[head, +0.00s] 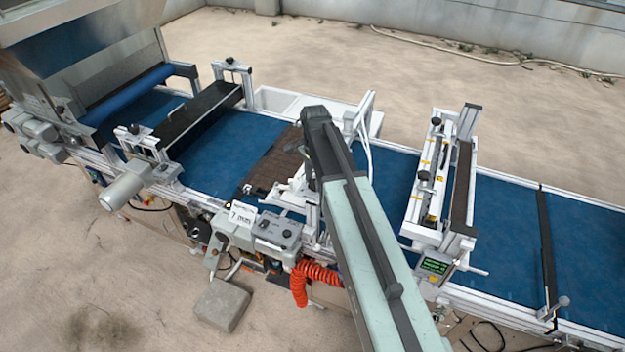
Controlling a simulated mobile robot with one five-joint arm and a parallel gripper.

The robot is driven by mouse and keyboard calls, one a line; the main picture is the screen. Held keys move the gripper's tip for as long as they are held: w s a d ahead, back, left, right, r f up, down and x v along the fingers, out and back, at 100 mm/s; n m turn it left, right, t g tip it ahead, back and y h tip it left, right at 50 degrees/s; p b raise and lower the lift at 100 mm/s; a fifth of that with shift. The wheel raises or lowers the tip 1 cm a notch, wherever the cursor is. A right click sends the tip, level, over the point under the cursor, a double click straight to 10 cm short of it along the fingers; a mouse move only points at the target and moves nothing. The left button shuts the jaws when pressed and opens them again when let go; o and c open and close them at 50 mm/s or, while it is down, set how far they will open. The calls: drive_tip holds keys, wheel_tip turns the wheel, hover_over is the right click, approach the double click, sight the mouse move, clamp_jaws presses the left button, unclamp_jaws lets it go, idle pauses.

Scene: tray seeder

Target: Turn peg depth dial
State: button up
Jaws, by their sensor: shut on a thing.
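My arm (365,235) reaches from the bottom edge up over the middle of the seeder, with its dark upper end above the belt. My gripper is not visible; my arm hides the area behind it. I cannot make out the peg depth dial for certain. A white label reading "7 mm" (242,216) stands at the near side of the machine, left of my arm. A grey control box (277,233) with small dark knobs sits just right of the label. A dark cell tray (273,166) lies on the blue belt, partly hidden by white frame parts and my arm.
The blue conveyor belt (222,142) runs across the view. A white bridge unit (418,205) and a small green-lit display (435,265) are right of my arm. An orange coiled hose (303,280) hangs at the near side. A concrete block (222,304) lies on the ground.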

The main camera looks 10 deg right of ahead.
drive_tip(key=shift+w+d+n, duration=0.15)
drive_tip(key=shift+w+n, duration=0.05)
drive_tip(key=shift+n, duration=0.3)
idle(0.5)
drive_tip(key=n, duration=1)
idle(0.5)
drive_tip(key=shift+n, duration=0.5)
idle(0.3)
drive_tip(key=o, duration=1.4)
